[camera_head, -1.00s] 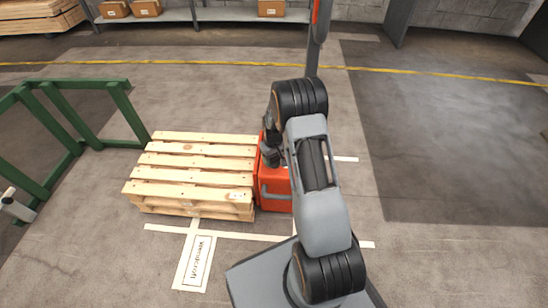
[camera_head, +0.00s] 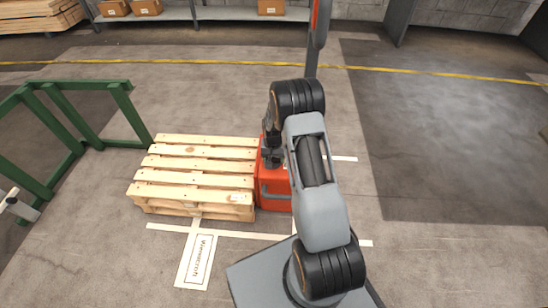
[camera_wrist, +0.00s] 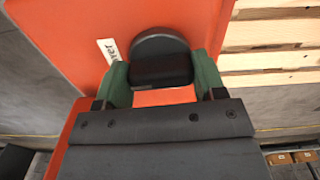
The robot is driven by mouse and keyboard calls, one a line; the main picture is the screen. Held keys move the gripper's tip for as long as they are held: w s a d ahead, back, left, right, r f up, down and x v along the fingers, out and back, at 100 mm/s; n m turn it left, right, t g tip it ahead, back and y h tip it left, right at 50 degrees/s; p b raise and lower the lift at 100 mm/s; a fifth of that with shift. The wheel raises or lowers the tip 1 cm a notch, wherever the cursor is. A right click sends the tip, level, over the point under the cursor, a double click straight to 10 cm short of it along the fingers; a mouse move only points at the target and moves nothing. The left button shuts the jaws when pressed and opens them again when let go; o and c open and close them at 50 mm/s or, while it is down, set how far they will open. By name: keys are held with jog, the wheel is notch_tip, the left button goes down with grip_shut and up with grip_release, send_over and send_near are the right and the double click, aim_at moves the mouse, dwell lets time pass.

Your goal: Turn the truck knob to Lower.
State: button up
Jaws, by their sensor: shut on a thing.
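The truck (camera_head: 272,195) is an orange-red body standing against the right end of the wooden pallet, partly hidden by my arm in the head view. In the wrist view, its orange panel (camera_wrist: 75,40) carries a dark round knob (camera_wrist: 160,46) with a block-like grip. A white label (camera_wrist: 108,50) beside the knob is partly hidden; only letters like "wer" can be read. My gripper (camera_wrist: 160,80) has green fingers on both sides of the knob's grip and is shut on it. In the head view, my gripper (camera_head: 270,155) is over the truck's top, and the knob cannot be made out.
The wooden pallet (camera_head: 195,175) lies left of the truck. A green rail (camera_head: 75,135) stands at the far left. Shelves with cardboard boxes (camera_head: 147,7) line the back wall. A floor label (camera_head: 200,255) lies in front. The floor at right is clear.

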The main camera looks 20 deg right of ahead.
jog(key=shift+m, duration=0.6)
jog(key=o, duration=0.9)
notch_tip(320, 180, up, 14)
jog(key=p, duration=0.5)
